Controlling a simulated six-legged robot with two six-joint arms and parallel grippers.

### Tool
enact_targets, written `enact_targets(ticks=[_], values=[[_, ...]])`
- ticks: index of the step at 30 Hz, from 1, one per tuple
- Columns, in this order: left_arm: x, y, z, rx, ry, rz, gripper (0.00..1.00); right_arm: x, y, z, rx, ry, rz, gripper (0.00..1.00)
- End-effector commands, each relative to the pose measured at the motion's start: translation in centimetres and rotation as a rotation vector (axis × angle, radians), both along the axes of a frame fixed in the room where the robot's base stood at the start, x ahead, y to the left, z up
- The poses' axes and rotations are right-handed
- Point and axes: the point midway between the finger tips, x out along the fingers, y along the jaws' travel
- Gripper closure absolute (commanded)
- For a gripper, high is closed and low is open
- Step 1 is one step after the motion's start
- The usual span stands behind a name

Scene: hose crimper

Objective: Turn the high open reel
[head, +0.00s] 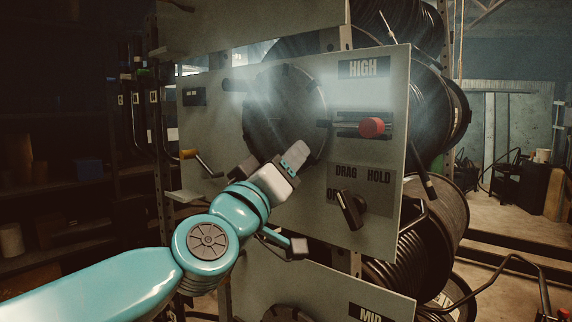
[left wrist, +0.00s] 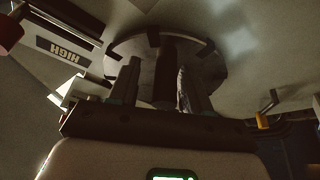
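The high reel's front is a dark round disc (head: 268,108) on the grey panel marked HIGH (head: 363,68). The left wrist view shows the disc (left wrist: 128,48) straight ahead, with notches or tabs at its rim. A dark bar (left wrist: 163,78) stands out from it. My left gripper (head: 272,162) is at the lower part of the disc. In the left wrist view its fingers (left wrist: 158,90) are apart, one on each side of the bar. A gap shows at the left finger; contact at the right finger cannot be told. My right gripper is not in view.
Right of the disc is a red knob (head: 372,127) in a slot. Below it is a black DRAG/HOLD switch (head: 350,210). A crank with a yellow grip (head: 188,154) sticks out at left. Black hose coils (head: 440,215) stand behind the panel, and a MID panel (head: 340,300) is below.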

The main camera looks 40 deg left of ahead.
Motion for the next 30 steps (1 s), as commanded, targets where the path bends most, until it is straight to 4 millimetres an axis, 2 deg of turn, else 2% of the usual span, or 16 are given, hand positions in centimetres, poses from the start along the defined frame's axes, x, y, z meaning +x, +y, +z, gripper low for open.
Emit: enact_targets(ticks=[5,8,14,21,25,30], values=[[-0.1,-0.1,-0.3,-0.001,0.003,-0.001,0.52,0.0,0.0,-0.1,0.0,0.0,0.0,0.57],[-1.1,-0.3,-0.6,-0.003,0.002,-0.003,0.52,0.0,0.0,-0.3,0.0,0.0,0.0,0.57],[-5.6,-1.0,-2.1,-0.003,0.0,-0.004,0.52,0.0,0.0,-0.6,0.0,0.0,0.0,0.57],[-11.4,-1.9,-3.7,-0.002,-0.002,-0.005,0.52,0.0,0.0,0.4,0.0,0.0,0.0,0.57],[-13.7,-2.2,-4.4,-0.001,-0.003,-0.004,0.52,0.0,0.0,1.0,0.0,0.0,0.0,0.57],[-15.1,-2.4,-5.1,-0.001,0.0,-0.003,0.52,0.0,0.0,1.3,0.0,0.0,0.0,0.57]])
